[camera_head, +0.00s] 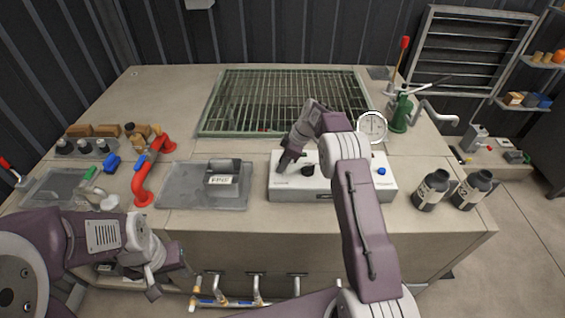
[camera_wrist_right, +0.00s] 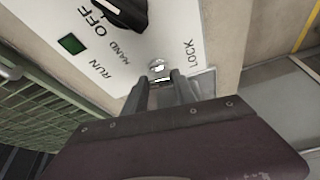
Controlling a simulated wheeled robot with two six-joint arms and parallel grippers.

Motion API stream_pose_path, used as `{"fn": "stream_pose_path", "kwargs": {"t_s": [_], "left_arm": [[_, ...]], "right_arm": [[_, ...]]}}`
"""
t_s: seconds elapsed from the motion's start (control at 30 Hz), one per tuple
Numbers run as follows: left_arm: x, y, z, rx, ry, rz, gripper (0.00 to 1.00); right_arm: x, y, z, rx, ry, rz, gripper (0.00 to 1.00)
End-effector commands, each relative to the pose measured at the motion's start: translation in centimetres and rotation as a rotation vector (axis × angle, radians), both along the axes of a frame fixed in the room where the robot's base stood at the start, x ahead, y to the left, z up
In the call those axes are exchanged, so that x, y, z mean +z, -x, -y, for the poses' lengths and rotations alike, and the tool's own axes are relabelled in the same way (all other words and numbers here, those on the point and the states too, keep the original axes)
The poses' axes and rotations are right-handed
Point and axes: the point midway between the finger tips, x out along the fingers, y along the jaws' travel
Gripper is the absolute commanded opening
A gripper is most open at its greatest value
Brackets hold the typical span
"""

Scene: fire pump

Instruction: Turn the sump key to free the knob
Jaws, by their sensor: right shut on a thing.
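The white control box (camera_head: 345,190) stands on the bench. Its black knob (camera_head: 307,170) also shows in the right wrist view (camera_wrist_right: 125,10), next to the marks OFF, HAND and RUN. My right gripper (camera_head: 284,166) is at the box's left end, left of the knob. In the right wrist view its two dark fingers (camera_wrist_right: 165,86) are closed on the sump key beside the LOCK mark. Only a bright metal bit (camera_wrist_right: 158,67) shows at the fingertips; the rest of the key is hidden. My left gripper (camera_head: 168,277) hangs empty before the bench front, its fingers apart.
A grey tray (camera_head: 180,195) with a labelled container (camera_head: 222,180) is left of the box. A green grating (camera_head: 265,100) is behind. Two dark bottles (camera_head: 432,190) and a gauge (camera_head: 372,127) stand to the right.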

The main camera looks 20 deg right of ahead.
Motion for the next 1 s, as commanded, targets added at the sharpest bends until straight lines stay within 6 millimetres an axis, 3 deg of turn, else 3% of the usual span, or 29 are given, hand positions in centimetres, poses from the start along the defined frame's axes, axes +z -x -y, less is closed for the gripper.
{"fn": "stream_pose_path", "kwargs": {"t_s": [0.4,0.93,0.97,1.0], "left_arm": [[1.5,0.0,0.0,0.000,0.000,0.000,0.36],[1.5,0.0,0.0,0.000,0.000,0.000,0.36],[1.5,0.0,0.0,0.000,0.000,0.000,0.36],[1.5,0.0,0.0,0.000,0.000,0.000,0.36]], "right_arm": [[0.2,-0.2,0.2,0.158,0.004,0.004,0.00],[0.2,-0.2,0.2,0.177,0.004,0.005,0.00],[0.2,-0.2,0.2,0.177,0.004,0.005,0.38],[0.2,-0.2,0.2,0.177,0.004,0.004,0.49]]}}
